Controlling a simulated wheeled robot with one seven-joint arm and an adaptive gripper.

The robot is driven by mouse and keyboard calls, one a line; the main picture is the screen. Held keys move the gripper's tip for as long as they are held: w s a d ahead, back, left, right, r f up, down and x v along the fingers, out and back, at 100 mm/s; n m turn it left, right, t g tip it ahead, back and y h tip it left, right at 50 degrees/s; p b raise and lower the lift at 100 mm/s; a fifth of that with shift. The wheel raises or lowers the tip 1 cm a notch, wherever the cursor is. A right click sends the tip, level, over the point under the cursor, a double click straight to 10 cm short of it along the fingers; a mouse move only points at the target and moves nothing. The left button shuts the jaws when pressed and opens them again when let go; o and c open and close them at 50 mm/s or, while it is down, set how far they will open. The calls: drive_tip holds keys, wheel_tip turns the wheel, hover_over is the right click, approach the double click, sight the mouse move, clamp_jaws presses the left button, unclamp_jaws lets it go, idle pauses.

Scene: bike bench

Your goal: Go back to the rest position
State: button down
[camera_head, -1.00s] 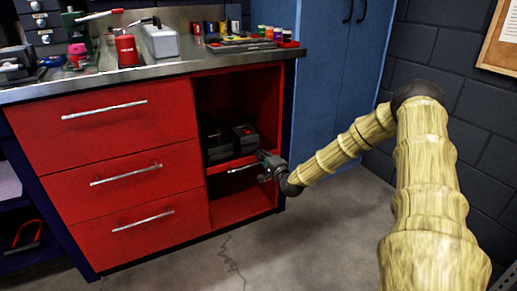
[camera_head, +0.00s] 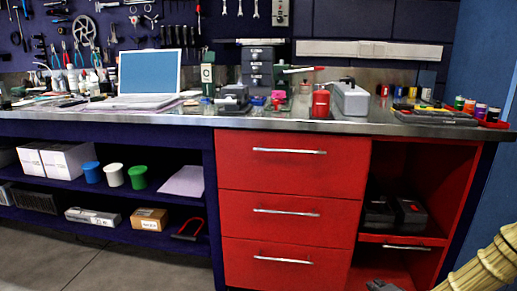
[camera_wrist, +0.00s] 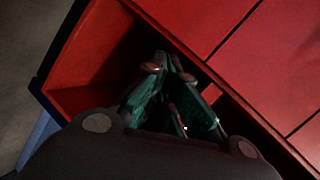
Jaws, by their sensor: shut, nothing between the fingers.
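My gripper (camera_wrist: 170,72) is shut and empty in the wrist view, its fingers together in front of the red cabinet's open compartment. In the head view only a grey part of my gripper (camera_head: 383,286) shows at the bottom edge, low in front of the cabinet. My straw-coloured arm comes in from the lower right corner; most of it is out of the picture. The open compartment (camera_head: 425,165) has a shelf with two dark cases (camera_head: 410,214) on it.
Three red drawers (camera_head: 288,210) are shut, left of the compartment. The workbench top (camera_head: 190,118) holds a laptop (camera_head: 148,75), a red can (camera_head: 321,104), a grey box (camera_head: 351,99) and small jars. A blue cabinet (camera_head: 480,50) stands at right. Bare floor (camera_head: 90,265) shows at lower left.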

drive_tip(key=s+a+f+n+g, duration=0.2)
drive_tip(key=s+a+f, duration=0.25)
drive_tip(key=s, duration=0.25)
drive_tip(key=s+a+f+n+g+y, duration=0.1)
drive_tip(key=s+a+f+n+g, duration=0.25)
drive_tip(key=s+a, duration=0.3)
drive_tip(key=s+a+f+n+g, duration=0.2)
drive_tip(key=s+a+f, duration=0.3)
drive_tip(key=s, duration=0.3)
drive_tip(key=s+a+f+n+g+h, duration=0.1)
drive_tip(key=s+n+g, duration=0.2)
drive_tip(key=s, duration=0.9)
drive_tip(key=s+a+f+n+g+h, duration=0.1)
drive_tip(key=s+a+n+g, duration=0.15)
drive_tip(key=s, duration=0.95)
wheel_tip(320, 180, up, 34)
drive_tip(key=w+p, duration=0.1)
drive_tip(key=p, duration=3.3)
drive_tip(key=shift+d, duration=0.3)
